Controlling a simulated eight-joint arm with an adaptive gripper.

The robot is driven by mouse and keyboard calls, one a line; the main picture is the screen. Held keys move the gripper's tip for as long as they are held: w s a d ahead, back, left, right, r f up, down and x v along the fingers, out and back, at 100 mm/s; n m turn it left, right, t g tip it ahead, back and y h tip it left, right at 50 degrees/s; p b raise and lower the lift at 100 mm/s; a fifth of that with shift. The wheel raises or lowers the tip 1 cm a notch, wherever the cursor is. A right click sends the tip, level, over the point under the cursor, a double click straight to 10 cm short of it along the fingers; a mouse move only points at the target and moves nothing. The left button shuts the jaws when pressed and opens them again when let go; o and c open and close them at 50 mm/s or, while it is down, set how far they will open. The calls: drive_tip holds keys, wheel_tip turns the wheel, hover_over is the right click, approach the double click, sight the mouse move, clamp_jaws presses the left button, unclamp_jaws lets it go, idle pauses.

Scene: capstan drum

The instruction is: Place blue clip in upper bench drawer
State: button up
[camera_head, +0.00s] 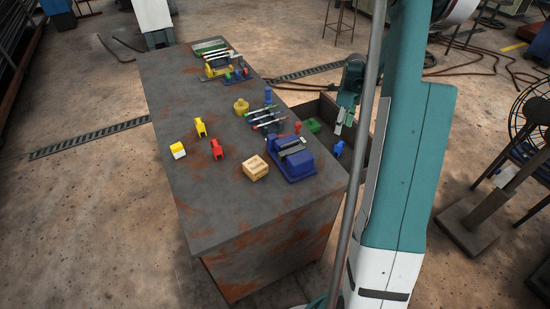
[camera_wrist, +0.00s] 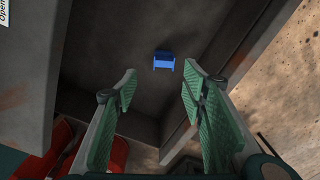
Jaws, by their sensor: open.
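The blue clip (camera_head: 338,148) shows within the outline of the open bench drawer (camera_head: 362,142), near its outer end. In the wrist view the blue clip (camera_wrist: 163,61) lies beyond my fingertips, against the dark drawer floor (camera_wrist: 120,40), apart from both fingers. Whether it rests on the floor is hard to tell. My gripper (camera_head: 344,122) is above the drawer. In the wrist view its green-padded fingers (camera_wrist: 158,88) are spread wide with nothing between them.
A green block (camera_head: 313,125) is also in the drawer. The bench's near end is clear.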

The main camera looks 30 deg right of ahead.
drive_tip(key=s+a+r+n+t+h, duration=0.1)
drive_tip(key=s+a+r+n, duration=0.1)
drive_tip(key=a+r+n, duration=0.75)
drive_tip(key=s+a+r+n+t, duration=0.2)
drive_tip(key=s+a+r+n, duration=0.15)
drive_tip(key=a+r, duration=1.1)
drive_tip(key=s+a+n+t, duration=0.2)
drive_tip(key=s+a+n, duration=0.7)
drive_tip(key=a, duration=0.3)
drive_tip(key=s+a+r+n+t+y, duration=0.1)
drive_tip(key=s+a+n+t, duration=0.1)
drive_tip(key=s+a+n, duration=0.6)
drive_tip(key=s+a, duration=0.3)
drive_tip(key=a, duration=0.2)
drive_tip(key=shift+a+r+n, duration=0.25)
drive_tip(key=shift+n, duration=0.15)
